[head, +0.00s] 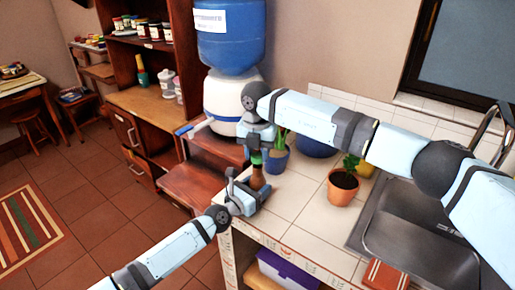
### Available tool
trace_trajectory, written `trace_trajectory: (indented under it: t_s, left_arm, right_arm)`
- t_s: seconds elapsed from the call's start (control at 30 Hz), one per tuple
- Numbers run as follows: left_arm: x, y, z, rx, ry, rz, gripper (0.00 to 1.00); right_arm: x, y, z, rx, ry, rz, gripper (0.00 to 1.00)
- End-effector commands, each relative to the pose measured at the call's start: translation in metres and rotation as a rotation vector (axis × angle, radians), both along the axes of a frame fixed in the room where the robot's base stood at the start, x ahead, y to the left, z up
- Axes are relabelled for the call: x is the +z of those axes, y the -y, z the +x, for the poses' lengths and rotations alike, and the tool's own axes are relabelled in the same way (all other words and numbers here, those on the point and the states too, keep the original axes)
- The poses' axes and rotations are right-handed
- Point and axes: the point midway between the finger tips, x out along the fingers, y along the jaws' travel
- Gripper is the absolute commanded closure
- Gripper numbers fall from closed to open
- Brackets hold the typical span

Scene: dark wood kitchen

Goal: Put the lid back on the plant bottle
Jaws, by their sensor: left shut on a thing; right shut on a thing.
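The brown bottle (259,177) is held upright at the left end of the tiled counter. My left gripper (250,193), the lower one, is shut on the lower part of the bottle. My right gripper (257,147) comes from above and is shut on the green lid (256,159), directly over the bottle's top. The lid is partly hidden by the gripper. I cannot tell whether the lid touches the bottle or a small gap stands between them.
A blue pot with a plant (276,160) stands close to the right of the bottle. An orange potted plant (342,187) stands by the sink (415,235). A water dispenser (228,40) is behind. The tiled counter (295,215) in front is clear.

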Motion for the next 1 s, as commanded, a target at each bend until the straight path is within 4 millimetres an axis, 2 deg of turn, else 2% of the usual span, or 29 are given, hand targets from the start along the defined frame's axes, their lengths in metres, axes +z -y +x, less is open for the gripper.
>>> trace_trajectory:
  t_s: [0.43,0.8,1.0]
  left_arm:
    - [0.000,0.000,0.000,0.000,0.000,0.000,0.89]
    - [0.000,0.000,0.000,0.000,0.000,0.000,0.89]
    - [0.000,0.000,0.000,0.000,0.000,0.000,0.89]
  right_arm:
    - [0.000,0.000,0.000,0.000,0.000,0.000,0.85]
    - [-0.017,0.000,0.000,0.000,-0.001,-0.002,0.85]
    - [-0.018,0.000,0.000,0.000,0.001,-0.001,0.85]
